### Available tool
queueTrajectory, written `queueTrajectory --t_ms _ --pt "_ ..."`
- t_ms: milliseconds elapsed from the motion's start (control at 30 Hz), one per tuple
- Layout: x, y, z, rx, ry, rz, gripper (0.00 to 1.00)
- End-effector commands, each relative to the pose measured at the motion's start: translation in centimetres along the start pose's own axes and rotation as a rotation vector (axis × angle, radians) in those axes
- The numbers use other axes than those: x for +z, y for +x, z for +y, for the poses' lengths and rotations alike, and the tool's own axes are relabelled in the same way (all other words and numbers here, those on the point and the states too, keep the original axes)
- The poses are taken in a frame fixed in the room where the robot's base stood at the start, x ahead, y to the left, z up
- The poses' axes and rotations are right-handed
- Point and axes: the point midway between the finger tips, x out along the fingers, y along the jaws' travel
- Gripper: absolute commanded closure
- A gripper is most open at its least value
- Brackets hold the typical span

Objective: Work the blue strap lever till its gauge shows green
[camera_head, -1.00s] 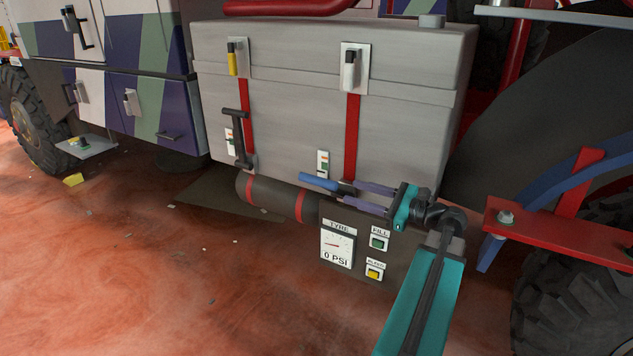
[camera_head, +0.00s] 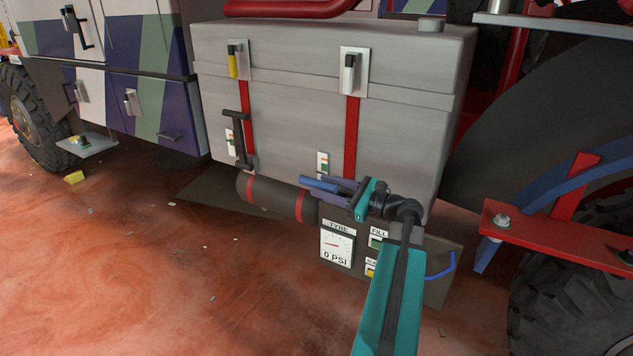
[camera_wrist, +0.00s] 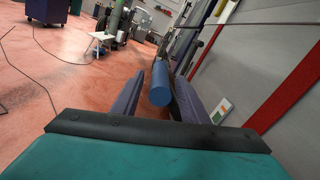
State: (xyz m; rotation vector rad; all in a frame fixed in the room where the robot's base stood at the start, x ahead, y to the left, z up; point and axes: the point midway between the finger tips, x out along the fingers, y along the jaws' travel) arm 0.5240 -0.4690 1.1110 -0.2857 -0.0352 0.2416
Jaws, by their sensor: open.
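The blue strap lever shows as a blue round handle (camera_wrist: 161,84) in the wrist view, between my gripper's two purple fingers. My gripper (camera_wrist: 161,78) is open around it, and the handle looks nearer the right finger. In the head view my gripper (camera_head: 322,185) reaches from the right to the foot of the right red strap (camera_head: 352,138), and its fingers partly cover the lever. The lever's small gauge (camera_head: 323,163), a white plate with orange and green marks, is just above the fingers. It also shows in the wrist view (camera_wrist: 222,110). Its reading is too small to tell.
A dark cylinder (camera_head: 270,197) with red bands lies below the grey box (camera_head: 290,115). A tyre panel (camera_head: 336,245) with a dial is under my arm. A black lever (camera_head: 237,140) stands at the left strap. A red step (camera_head: 560,238) juts out at right.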

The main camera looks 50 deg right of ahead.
Motion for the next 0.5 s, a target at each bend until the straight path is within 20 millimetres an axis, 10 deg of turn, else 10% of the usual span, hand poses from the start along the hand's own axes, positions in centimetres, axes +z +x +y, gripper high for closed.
queueTrajectory --t_ms 500 --pt "0.0 3.6 0.0 0.000 0.000 0.000 0.60"
